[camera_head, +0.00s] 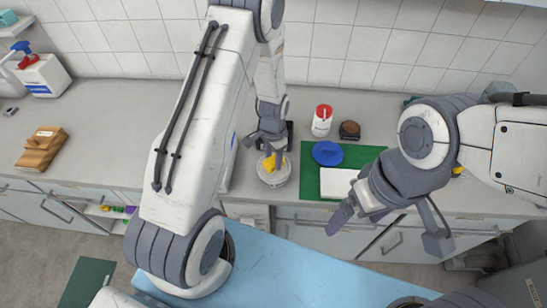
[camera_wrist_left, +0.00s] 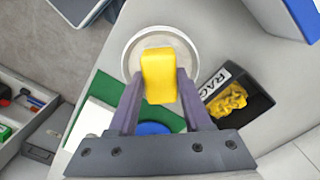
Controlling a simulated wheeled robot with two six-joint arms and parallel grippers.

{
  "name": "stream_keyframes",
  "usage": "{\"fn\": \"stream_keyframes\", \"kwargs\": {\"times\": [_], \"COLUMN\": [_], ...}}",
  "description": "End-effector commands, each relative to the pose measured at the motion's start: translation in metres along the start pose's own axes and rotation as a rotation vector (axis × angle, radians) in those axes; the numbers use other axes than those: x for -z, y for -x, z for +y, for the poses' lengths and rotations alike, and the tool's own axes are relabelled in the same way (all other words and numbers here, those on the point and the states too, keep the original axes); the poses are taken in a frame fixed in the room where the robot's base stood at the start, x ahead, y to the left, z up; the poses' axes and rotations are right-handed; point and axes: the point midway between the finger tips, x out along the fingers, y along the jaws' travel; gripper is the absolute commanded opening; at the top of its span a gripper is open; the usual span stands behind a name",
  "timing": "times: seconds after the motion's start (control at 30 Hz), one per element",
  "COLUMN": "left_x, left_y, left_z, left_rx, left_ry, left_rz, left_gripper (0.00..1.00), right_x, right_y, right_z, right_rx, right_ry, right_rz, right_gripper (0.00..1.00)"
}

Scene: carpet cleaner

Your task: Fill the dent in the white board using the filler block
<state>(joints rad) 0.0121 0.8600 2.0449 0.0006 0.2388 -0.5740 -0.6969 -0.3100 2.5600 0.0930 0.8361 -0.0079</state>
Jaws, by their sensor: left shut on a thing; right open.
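My left gripper (camera_head: 270,154) is shut on a yellow block (camera_wrist_left: 159,72), which also shows in the head view (camera_head: 269,163). It holds the block over a round whitish dish (camera_head: 273,178); the dish rim (camera_wrist_left: 128,55) surrounds the block in the wrist view. I cannot tell whether the block touches the dish. The white board (camera_head: 336,184) lies on a green mat (camera_head: 308,170), partly hidden by my right gripper; no dent is discernible. My right gripper (camera_head: 387,240) is open and empty, in front of the board near the counter's front edge.
A blue round object (camera_head: 327,152) rests on the mat. Behind it stand a red-capped white jar (camera_head: 322,120) and a dark round item (camera_head: 350,130). A labelled black box (camera_wrist_left: 252,108) holds yellow cloth.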

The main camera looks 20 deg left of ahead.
Motion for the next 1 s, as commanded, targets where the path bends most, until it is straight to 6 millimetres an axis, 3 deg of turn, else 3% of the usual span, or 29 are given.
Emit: {"fn": "stream_keyframes", "kwargs": {"times": [0.73, 1.0], "left_x": [0.001, 0.001], "left_y": [0.064, 0.068], "left_z": [0.000, 0.000], "left_rx": [0.001, 0.001], "left_ry": [0.000, 0.000], "left_rz": [0.002, 0.002], "left_gripper": [0.00, 0.00], "right_x": [0.003, 0.003], "right_y": [0.048, 0.050], "right_z": [-0.003, -0.004], "right_rx": [0.000, 0.000], "right_ry": [0.000, 0.000], "right_rz": [0.000, 0.000], "right_gripper": [0.94, 0.94]}}
